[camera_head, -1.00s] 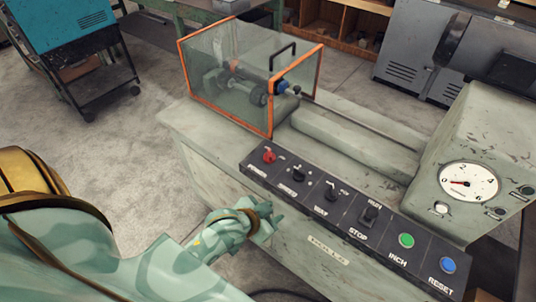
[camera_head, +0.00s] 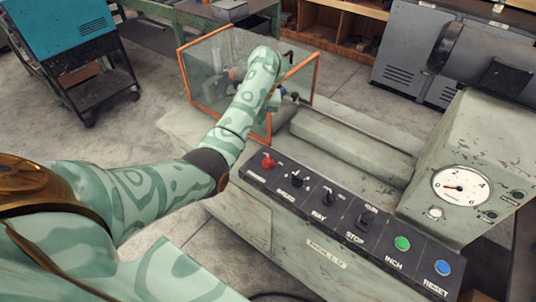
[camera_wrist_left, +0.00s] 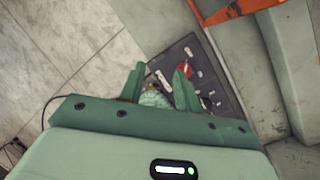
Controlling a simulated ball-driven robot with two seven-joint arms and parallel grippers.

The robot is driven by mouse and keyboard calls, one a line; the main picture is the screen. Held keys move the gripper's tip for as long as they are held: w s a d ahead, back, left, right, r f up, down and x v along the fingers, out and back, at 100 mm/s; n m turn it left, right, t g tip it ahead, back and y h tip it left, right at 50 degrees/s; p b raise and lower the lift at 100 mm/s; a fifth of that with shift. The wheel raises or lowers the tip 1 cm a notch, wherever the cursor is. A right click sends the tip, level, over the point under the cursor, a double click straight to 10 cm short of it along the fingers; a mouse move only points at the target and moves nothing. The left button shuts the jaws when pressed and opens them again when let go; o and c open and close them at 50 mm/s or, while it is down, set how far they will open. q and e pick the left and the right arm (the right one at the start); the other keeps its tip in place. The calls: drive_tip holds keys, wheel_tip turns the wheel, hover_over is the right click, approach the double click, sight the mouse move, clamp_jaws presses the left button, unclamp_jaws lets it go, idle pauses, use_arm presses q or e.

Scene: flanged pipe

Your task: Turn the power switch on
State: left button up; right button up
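The power switch is a red knob (camera_head: 267,160) at the far left end of the dark control panel (camera_head: 342,214) on the machine's front. It also shows in the left wrist view (camera_wrist_left: 186,70), close beside the right finger in the picture. My left arm comes in from the left and reaches over the panel's left end. My left gripper (camera_head: 274,99) is in front of the clear box, mostly hidden by my wrist. In the left wrist view its fingers (camera_wrist_left: 159,78) are apart with nothing held between them. My right gripper is not in view.
An orange-framed clear guard box (camera_head: 193,80) stands just behind the panel's left end. More black switches, a green button (camera_head: 402,243) and a blue button (camera_head: 442,267) line the panel. A gauge (camera_head: 461,186) sits at right. Open floor lies left.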

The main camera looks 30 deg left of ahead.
sight(268, 158)
use_arm(q)
drive_tip(key=d+h, duration=0.3)
drive_tip(key=d, duration=0.2)
drive_tip(key=shift+n, duration=0.4)
drive_tip(key=f+b, duration=0.2)
drive_tip(key=f, duration=0.3)
drive_tip(key=f+b, duration=0.2)
drive_tip(key=f, duration=0.3)
drive_tip(key=f+b, duration=0.2)
drive_tip(key=f, duration=0.2)
drive_tip(key=shift+w+a+f+b, duration=0.1)
drive_tip(key=shift+w+f+b, duration=0.15)
drive_tip(key=shift+f+b, duration=0.15)
clamp_jaws()
